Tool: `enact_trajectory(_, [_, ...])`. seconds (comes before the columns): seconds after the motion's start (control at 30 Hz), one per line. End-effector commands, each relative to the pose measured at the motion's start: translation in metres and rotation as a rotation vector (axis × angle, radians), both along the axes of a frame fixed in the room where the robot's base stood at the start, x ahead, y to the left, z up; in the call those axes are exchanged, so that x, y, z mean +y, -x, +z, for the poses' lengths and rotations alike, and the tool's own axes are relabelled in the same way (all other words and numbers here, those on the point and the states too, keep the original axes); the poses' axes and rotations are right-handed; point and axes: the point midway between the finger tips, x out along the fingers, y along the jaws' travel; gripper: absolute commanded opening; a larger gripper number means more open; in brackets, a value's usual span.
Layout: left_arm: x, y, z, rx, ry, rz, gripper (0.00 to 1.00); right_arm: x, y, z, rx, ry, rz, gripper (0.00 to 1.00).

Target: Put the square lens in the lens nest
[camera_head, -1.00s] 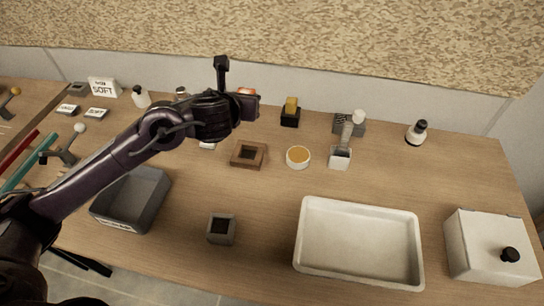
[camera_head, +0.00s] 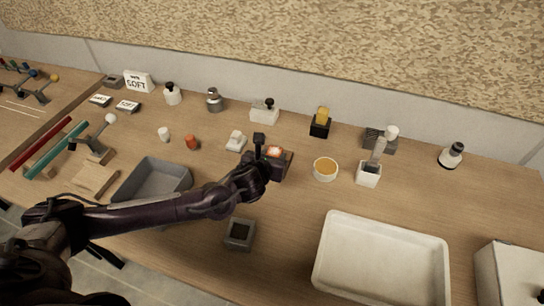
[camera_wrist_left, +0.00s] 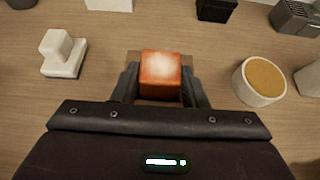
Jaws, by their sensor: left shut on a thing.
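The square lens, an orange-red block with a pale glowing top (camera_wrist_left: 160,70), is between the fingers of my left gripper (camera_wrist_left: 160,82), which is shut on it. In the head view the lens (camera_head: 274,151) shows just past the gripper (camera_head: 268,158). The lens nest, a brown square wooden frame (camera_head: 287,166), is mostly hidden behind the gripper and lens. In the wrist view, brown edges of the nest (camera_wrist_left: 187,66) show beside and behind the lens. I cannot tell whether the lens is above the nest or inside it. My right gripper is not in view.
A white cup of amber stuff (camera_head: 325,169) stands right of the nest, and a small white block (camera_head: 236,141) left. A grey bin (camera_head: 155,180), a small dark square holder (camera_head: 240,234) and a large white tray (camera_head: 381,262) lie nearer. Several bottles and blocks stand behind.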

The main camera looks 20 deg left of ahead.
Motion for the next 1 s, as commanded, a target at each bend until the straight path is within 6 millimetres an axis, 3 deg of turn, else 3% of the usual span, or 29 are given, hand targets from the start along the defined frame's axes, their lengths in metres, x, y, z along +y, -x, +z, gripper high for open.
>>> enact_trajectory(0.43, [0.000, 0.000, -0.010, -0.001, 0.000, 0.000, 0.14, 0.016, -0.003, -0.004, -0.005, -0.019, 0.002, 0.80])
enact_trajectory(0.47, [0.000, 0.000, -0.009, -0.001, 0.000, 0.000, 0.42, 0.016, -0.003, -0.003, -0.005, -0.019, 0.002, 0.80])
enact_trajectory(0.6, [0.000, 0.000, -0.009, -0.001, 0.000, 0.000, 0.60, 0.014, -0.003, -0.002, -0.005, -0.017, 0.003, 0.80])
enact_trajectory(1.0, [0.000, 0.002, -0.005, -0.001, 0.001, -0.001, 0.61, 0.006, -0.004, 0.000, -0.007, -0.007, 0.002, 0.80])
